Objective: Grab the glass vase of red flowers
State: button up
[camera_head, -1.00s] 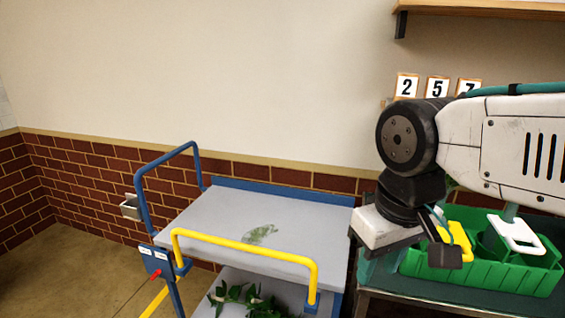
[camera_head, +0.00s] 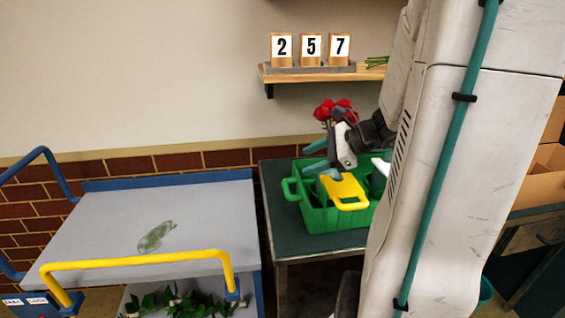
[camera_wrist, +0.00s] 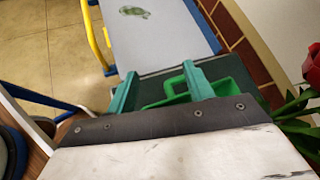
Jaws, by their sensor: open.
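The red flowers (camera_head: 334,108) stand above the back of the green crate in the head view, just behind my gripper (camera_head: 318,158). Their glass vase cannot be made out there; my gripper and arm cover that area. In the wrist view one red bloom (camera_wrist: 314,66) with green leaves (camera_wrist: 294,106) shows at the right edge, beside my wrist and outside the jaws. My gripper (camera_wrist: 163,91) also shows there with its two teal fingers spread and nothing between them. It hangs above the crate and points toward the cart.
The green crate (camera_head: 338,220) with a yellow handle stands on a dark green table (camera_head: 284,212). A grey cart (camera_head: 100,225) with yellow and blue rails is at left. A wooden shelf (camera_head: 310,76) with number cards is above. Cardboard boxes (camera_head: 545,165) are at right.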

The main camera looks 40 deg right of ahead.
jog(key=s+d+f+m+t+h, duration=0.1)
jog(key=d+m, duration=0.2)
jog(key=d, duration=0.1)
jog(key=s+d+f+m+t+h, duration=0.1)
jog(key=d+m+h, duration=0.1)
jog(key=d, duration=0.3)
jog(key=s+d+f+m+t+h, duration=0.1)
jog(key=d+m, duration=0.3)
jog(key=d, duration=0.1)
jog(key=shift+d+t+h, duration=0.2)
jog(key=shift+t+h, duration=0.1)
jog(key=shift+t, duration=0.1)
jog(key=m, duration=0.1)
send_over(333, 170)
jog(key=f, duration=0.3)
jog(key=shift+w+d, duration=0.1)
jog(key=shift+d, duration=0.1)
grip_shut()
jog(key=shift+r, duration=0.1)
